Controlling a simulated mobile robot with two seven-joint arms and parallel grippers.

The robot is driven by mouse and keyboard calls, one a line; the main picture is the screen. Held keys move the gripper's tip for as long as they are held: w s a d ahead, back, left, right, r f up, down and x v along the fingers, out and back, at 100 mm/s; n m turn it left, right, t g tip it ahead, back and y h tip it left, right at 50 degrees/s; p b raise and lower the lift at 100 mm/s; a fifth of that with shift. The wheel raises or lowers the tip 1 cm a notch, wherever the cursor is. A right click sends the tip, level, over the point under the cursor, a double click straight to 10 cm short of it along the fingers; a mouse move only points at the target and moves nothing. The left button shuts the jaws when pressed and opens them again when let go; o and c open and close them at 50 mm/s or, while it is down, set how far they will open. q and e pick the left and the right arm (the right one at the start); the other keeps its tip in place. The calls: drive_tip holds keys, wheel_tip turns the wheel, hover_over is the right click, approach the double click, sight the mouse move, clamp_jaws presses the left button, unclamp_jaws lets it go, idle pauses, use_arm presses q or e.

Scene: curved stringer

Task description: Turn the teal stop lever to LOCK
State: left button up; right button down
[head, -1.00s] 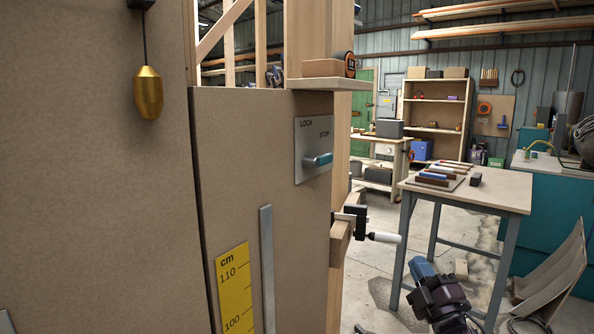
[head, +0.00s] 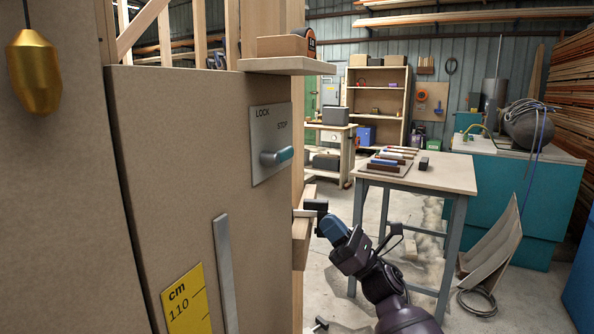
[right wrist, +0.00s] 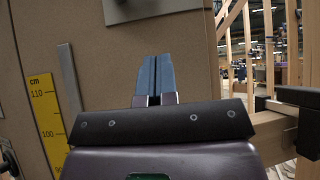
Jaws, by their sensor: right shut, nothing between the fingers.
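The teal stop lever (head: 283,154) sticks out from a grey metal plate (head: 270,140) on the brown panel in the head view. The plate reads LOCK at upper left and STOP to its right. The lever lies roughly sideways, below the word STOP. My right gripper (head: 333,228), with blue fingers, is below and to the right of the plate, apart from the lever. In the right wrist view its fingers (right wrist: 153,76) are together with nothing between them. The lever is not clearly visible there. My left gripper is not in view.
A clamp (head: 318,210) juts from the wooden post just beside my right gripper. A small shelf (head: 288,66) with a tape measure sticks out above the plate. A brass plumb bob (head: 33,72) hangs at left. A workbench (head: 430,172) stands behind at right.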

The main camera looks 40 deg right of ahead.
sight(280, 155)
idle(0.3)
drive_tip(key=s+r+p+x, duration=0.1)
drive_tip(key=x, duration=0.5)
drive_tip(key=d+r+p+x, duration=0.1)
drive_tip(key=p+x, duration=0.1)
drive_tip(key=x, duration=0.5)
drive_tip(key=shift+s, duration=0.4)
drive_tip(key=shift+f+y, duration=0.1)
drive_tip(key=shift+y, duration=0.2)
drive_tip(key=shift+w+d+n+g+y+b, duration=0.15)
drive_tip(key=shift+n+g+y+b, duration=0.4)
drive_tip(key=shift+n, duration=0.45)
